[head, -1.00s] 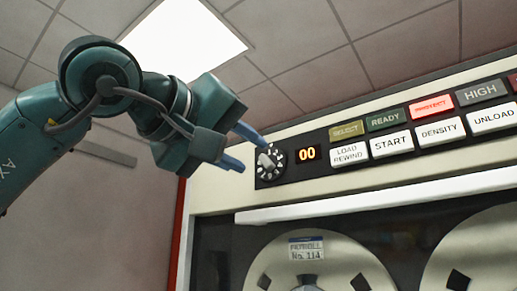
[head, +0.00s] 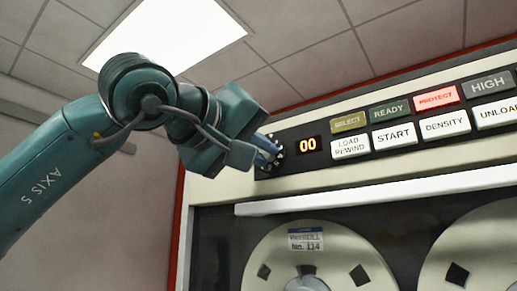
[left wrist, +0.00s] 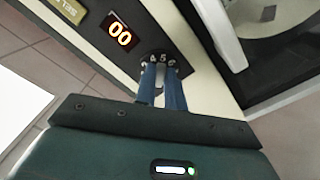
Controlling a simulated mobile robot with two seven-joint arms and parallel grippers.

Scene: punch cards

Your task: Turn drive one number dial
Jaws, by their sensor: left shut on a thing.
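The number dial (head: 280,148) is a black round plate with white marks at the left end of the drive's control strip. My left gripper (head: 266,152) is at the dial, its blue fingers closed on the dial's knob. In the left wrist view the two blue fingers (left wrist: 161,88) reach to the dial (left wrist: 158,58), with marks showing around their tips; the knob itself is hidden between them. My right gripper is not in view.
Right of the display are white buttons such as LOAD REWIND (head: 350,147) and START (head: 394,135), under indicator lamps, with PROTECT (head: 436,98) lit red. Below, a pale ledge (head: 370,191) juts out above the tape reels (head: 330,245).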

